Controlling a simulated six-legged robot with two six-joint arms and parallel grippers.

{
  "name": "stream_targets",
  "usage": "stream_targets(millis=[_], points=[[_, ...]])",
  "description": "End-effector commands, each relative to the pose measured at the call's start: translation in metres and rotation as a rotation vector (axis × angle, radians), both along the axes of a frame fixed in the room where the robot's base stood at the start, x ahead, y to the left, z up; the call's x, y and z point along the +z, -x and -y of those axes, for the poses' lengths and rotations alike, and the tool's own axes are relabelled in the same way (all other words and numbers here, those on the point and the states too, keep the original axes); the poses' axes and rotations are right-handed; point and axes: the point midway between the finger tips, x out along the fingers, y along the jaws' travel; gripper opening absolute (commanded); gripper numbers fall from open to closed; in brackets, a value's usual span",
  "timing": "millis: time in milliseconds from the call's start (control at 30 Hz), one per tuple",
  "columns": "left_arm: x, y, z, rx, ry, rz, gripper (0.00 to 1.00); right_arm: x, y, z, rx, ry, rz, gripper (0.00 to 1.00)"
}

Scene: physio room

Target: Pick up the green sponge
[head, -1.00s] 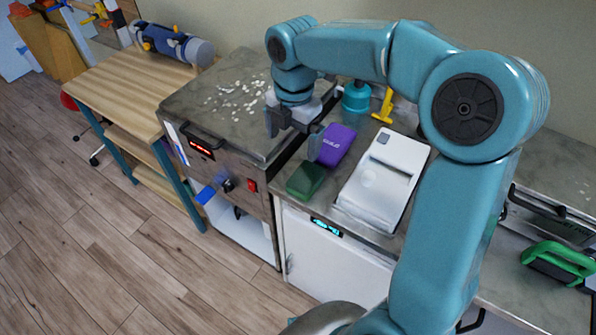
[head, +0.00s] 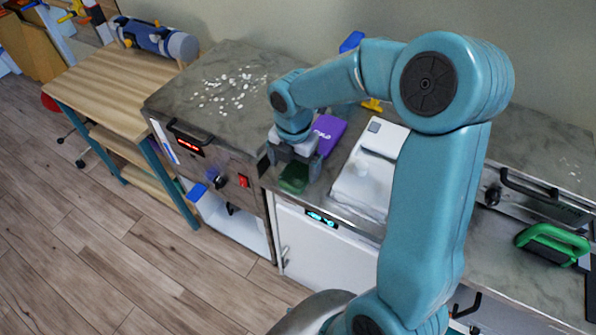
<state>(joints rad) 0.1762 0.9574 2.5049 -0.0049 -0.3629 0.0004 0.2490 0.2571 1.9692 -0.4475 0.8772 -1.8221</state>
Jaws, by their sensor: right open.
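The green sponge (head: 293,180) is a small dark green block on the grey counter near its front edge, left of the white device. My right gripper (head: 291,170) is directly over it, pointing down. Its jaws are open, with one finger on the left side of the sponge and the other on the right. The gripper hides the sponge's back part. I cannot tell whether the fingers touch it. My left gripper is not in view.
A purple box (head: 327,134) stands close behind the gripper. A white device (head: 362,187) sits just right of the sponge. A steel unit with a speckled top (head: 205,95) is to the left. A green-handled object (head: 553,240) lies far right.

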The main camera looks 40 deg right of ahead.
Motion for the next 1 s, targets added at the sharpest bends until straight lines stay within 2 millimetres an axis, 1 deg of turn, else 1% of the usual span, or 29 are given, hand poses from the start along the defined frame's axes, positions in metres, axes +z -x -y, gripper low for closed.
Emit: stream_targets(millis=[33,100,200,433,467,500,567,600,633,733,767,1000], points=[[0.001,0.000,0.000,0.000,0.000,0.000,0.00,-0.009,0.003,0.001,-0.002,-0.002,-0.005,0.99],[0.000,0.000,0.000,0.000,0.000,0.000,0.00,-0.019,0.001,0.000,0.000,-0.001,-0.004,0.99],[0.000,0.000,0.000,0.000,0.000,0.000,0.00,-0.027,0.000,0.000,0.000,-0.001,-0.001,0.99],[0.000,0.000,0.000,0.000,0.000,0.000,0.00,-0.028,0.000,0.000,-0.001,0.000,0.000,0.99],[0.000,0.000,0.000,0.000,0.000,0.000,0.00,-0.028,0.000,0.000,-0.001,0.000,0.000,0.89],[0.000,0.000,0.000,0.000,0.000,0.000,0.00,-0.028,0.000,0.000,-0.001,0.000,0.000,0.76],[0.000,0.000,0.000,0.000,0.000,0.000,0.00,-0.028,0.000,0.000,-0.001,0.000,0.000,0.57],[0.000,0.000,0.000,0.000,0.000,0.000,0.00,-0.028,0.000,0.000,-0.001,0.000,0.000,0.44],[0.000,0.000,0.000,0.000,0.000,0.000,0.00,-0.028,0.000,0.000,-0.001,0.000,0.000,0.40],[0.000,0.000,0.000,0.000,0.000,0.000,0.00,-0.028,0.000,0.000,-0.001,0.000,0.000,0.40],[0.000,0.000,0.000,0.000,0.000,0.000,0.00,-0.028,0.000,0.000,-0.001,0.000,0.000,0.35],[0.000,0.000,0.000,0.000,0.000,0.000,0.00,-0.026,0.000,0.000,-0.001,0.000,0.001,0.35]])
